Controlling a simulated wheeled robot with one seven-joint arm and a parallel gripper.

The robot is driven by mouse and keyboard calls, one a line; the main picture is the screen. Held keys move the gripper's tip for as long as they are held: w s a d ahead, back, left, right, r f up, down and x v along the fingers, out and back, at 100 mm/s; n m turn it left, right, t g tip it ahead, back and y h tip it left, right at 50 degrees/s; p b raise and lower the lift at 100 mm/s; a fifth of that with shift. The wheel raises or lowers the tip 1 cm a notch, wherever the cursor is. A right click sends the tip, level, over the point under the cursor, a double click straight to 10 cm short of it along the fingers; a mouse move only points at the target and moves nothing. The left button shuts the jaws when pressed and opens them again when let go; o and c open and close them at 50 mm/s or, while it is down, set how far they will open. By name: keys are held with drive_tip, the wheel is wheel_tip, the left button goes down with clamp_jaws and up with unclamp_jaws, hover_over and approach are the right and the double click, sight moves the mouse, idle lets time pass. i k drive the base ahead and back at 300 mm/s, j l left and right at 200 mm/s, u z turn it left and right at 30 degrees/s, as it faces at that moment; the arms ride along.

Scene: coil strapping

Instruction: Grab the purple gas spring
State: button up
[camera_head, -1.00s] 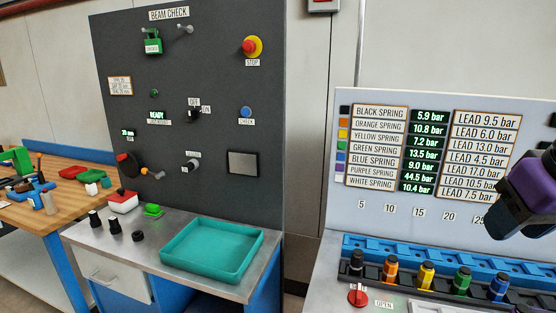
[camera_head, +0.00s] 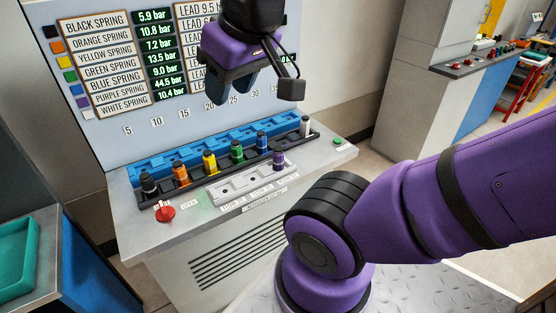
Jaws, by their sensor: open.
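The purple gas spring (camera_head: 278,161) stands upright at the right end of a light grey holder (camera_head: 229,188) on the bench top. It has a dark lower part and a purple upper part. My gripper (camera_head: 232,94) is open and empty, pointing down in front of the wall panel. In the picture it is above and to the left of the purple spring, clearly apart from it.
A dark rack behind the holder carries black (camera_head: 148,185), orange (camera_head: 181,174), yellow (camera_head: 210,163), green (camera_head: 237,151), blue (camera_head: 262,142) and white (camera_head: 305,126) springs. A blue rail (camera_head: 200,150) runs behind them. A red knob (camera_head: 165,212) sits at the front left.

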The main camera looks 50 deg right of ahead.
sight(278, 154)
drive_tip(key=i+j, duration=0.15)
drive_tip(key=j, duration=0.15)
drive_tip(key=i+j, duration=0.2)
drive_tip(key=j+z, duration=0.2)
drive_tip(key=z, duration=0.2)
drive_tip(key=i+j+z, duration=0.1)
drive_tip(key=z, duration=0.25)
drive_tip(key=j+z, duration=0.4)
drive_tip(key=l+z, duration=0.1)
drive_tip(key=z, duration=0.55)
